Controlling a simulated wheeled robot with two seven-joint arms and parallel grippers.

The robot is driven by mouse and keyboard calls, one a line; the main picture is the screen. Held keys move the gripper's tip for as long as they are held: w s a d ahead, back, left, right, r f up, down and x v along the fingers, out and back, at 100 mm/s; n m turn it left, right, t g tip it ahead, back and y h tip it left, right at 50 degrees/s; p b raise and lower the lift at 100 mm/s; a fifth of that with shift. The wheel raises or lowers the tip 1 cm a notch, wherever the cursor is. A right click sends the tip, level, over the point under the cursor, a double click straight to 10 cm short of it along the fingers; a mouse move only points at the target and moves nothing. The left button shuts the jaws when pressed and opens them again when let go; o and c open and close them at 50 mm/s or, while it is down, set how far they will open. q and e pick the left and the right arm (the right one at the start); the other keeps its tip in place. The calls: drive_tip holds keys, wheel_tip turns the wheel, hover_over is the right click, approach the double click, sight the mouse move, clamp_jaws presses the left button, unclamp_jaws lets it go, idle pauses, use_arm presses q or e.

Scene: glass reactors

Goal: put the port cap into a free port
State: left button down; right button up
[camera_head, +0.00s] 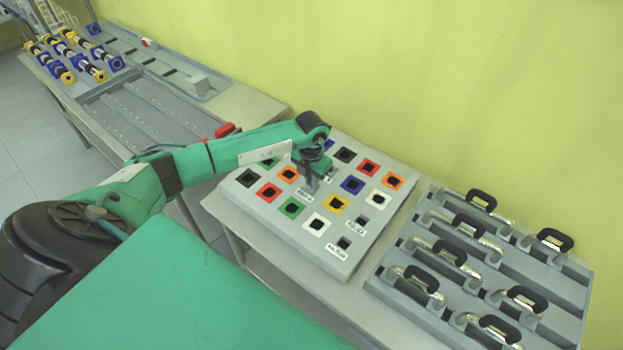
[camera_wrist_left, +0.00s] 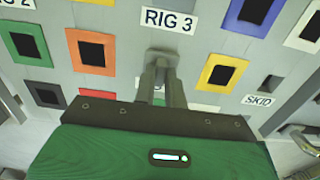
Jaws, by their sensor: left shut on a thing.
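My left gripper (camera_head: 312,186) is over the middle of a grey port board (camera_head: 283,227), pointing down. It is shut on a small grey piece (camera_wrist_left: 160,58), seemingly the port cap, mostly hidden between the fingers. In the left wrist view the piece is just below the "RIG 3" label (camera_wrist_left: 169,20), between an orange-framed opening (camera_wrist_left: 91,51) and a yellow-framed opening (camera_wrist_left: 221,74). I cannot tell whether it touches the board or sits in a port. Two small dark ports with labels (camera_head: 363,219) (camera_head: 344,243) show at the board's front right. My right gripper is not in view.
Square openings framed in several colours surround the gripper. A grey rack (camera_head: 540,284) with several black-handled metal parts stands to the right. Trays (camera_head: 150,112) and blue-and-yellow-ended parts (camera_head: 88,62) lie far left. A yellow-green wall is behind.

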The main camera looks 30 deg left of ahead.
use_arm(q)
drive_tip(key=shift+f, duration=0.25)
idle(0.6)
drive_tip(key=c, duration=1.4)
unclamp_jaws()
drive_tip(key=shift+b, duration=0.3)
wheel_tip(320, 180, up, 14)
drive_tip(key=b, duration=0.3)
drive_tip(key=shift+f+b, duration=0.1)
drive_tip(key=shift+b, duration=0.25)
wheel_tip(320, 180, up, 8)
drive_tip(key=p, duration=0.4)
